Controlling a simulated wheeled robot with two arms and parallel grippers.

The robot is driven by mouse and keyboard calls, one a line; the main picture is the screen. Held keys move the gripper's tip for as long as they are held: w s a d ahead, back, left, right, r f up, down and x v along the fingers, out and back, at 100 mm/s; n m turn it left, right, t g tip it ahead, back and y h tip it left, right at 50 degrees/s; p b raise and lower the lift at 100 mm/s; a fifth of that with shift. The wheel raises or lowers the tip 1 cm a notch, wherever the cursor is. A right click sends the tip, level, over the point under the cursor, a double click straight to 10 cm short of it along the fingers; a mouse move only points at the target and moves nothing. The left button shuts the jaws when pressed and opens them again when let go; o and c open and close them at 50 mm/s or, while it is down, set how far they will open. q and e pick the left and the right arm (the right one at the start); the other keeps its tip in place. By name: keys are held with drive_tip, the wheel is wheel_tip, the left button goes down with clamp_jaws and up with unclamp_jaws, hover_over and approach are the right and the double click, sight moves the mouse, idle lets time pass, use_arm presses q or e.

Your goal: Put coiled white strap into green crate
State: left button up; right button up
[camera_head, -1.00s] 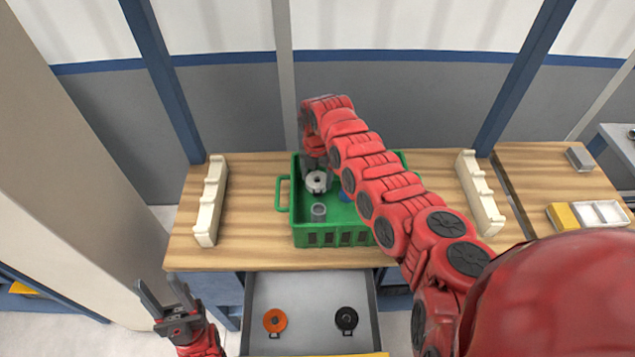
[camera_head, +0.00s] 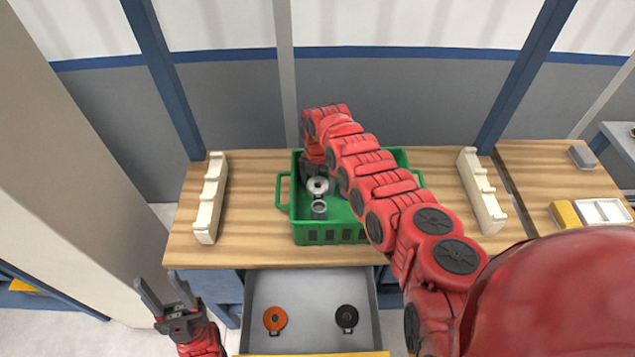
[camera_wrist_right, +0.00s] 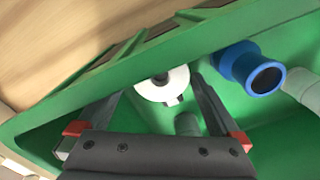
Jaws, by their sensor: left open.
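The coiled white strap (camera_head: 318,186) is inside the green crate (camera_head: 283,192), near its left part. In the right wrist view the coil (camera_wrist_right: 163,85) lies between the spread fingers of my right gripper (camera_wrist_right: 157,88), close to the crate wall, with gaps at its sides. My right gripper (camera_head: 316,170) reaches down into the crate; its fingers are mostly hidden in the head view. My left gripper (camera_head: 157,277) is open and empty, low at the left, away from the table.
The crate also holds a grey pipe piece (camera_head: 319,209) and a blue fitting (camera_wrist_right: 255,70). Cream racks stand left (camera_head: 210,198) and right (camera_head: 481,192). The open drawer (camera_head: 310,290) below holds an orange coil (camera_head: 275,318) and a black coil (camera_head: 347,317).

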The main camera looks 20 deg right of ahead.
sight(317, 185)
drive_tip(key=shift+r, duration=0.1)
drive_tip(key=shift+r+p, duration=0.25)
drive_tip(key=shift+p, duration=0.05)
wheel_tip(317, 185, up, 12)
drive_tip(key=b, duration=0.2)
drive_tip(key=shift+f, duration=0.15)
